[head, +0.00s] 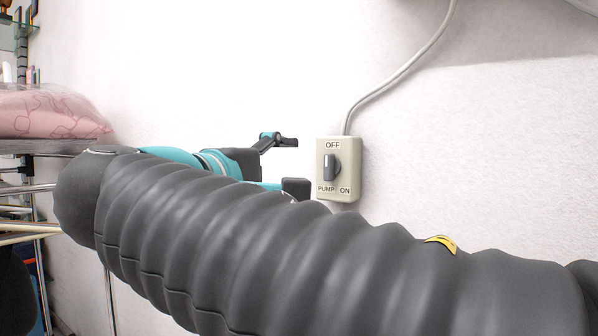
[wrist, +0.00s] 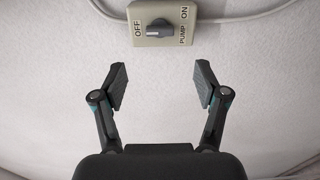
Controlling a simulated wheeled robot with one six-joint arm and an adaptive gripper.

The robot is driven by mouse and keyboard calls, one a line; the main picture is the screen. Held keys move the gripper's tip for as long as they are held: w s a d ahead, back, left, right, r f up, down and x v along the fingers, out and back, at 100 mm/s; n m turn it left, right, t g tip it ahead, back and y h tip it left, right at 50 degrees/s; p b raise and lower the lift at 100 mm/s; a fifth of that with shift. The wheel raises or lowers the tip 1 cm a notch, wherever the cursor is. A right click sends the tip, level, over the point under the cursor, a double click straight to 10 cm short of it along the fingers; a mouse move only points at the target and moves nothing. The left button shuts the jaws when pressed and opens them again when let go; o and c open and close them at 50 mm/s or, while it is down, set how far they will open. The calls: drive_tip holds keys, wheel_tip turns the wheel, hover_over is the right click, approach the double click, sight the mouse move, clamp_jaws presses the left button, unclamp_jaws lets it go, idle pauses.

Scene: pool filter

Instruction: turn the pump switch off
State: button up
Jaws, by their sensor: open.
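The pump switch is a cream box (head: 351,180) on the white wall, marked OFF at the top and PUMP and ON at the bottom. Its grey knob (head: 331,167) stands upright in the head view; I cannot tell which end is its pointer. In the wrist view the box (wrist: 185,38) is at the top, turned so OFF is at the left, with the knob (wrist: 166,31) lying across it. My gripper (head: 290,165) is open and empty, left of the switch and apart from it. Its spread fingers (wrist: 161,83) are below the box in the wrist view.
A grey cable (head: 400,72) runs up the wall from the box. My arm's ribbed grey sleeve fills the lower head view and hides what is below. At the far left a pink cushion (head: 45,112) lies on a shelf (head: 50,147). The wall around the switch is bare.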

drive_tip(key=shift+v, duration=0.8)
drive_tip(key=w+a+f+n+g+y, duration=0.1)
drive_tip(key=a+f+y, duration=0.2)
drive_tip(key=f, duration=0.3)
drive_tip(key=w+a+f+n+y, duration=0.1)
drive_tip(key=a+f+n+y, duration=0.1)
drive_tip(key=f, duration=0.3)
wheel_tip(320, 180, down, 14)
drive_tip(key=s+d+m+g+y, duration=0.1)
drive_tip(key=s+d+g+y, duration=0.2)
drive_tip(key=g, duration=0.2)
drive_tip(key=s+d+f+m+g+y, duration=0.2)
drive_tip(key=s+d+f+m, duration=0.25)
drive_tip(key=f, duration=0.25)
drive_tip(key=s+d+f+m+g+y, duration=0.1)
drive_tip(key=s+d+f+m+g, duration=0.1)
drive_tip(key=s+d+f+m, duration=0.35)
drive_tip(key=d+f+m+h, duration=0.1)
drive_tip(key=d+f+m, duration=0.2)
drive_tip(key=d, duration=0.7)
drive_tip(key=shift+s+t, duration=0.3)
drive_tip(key=shift+s, duration=0.2)
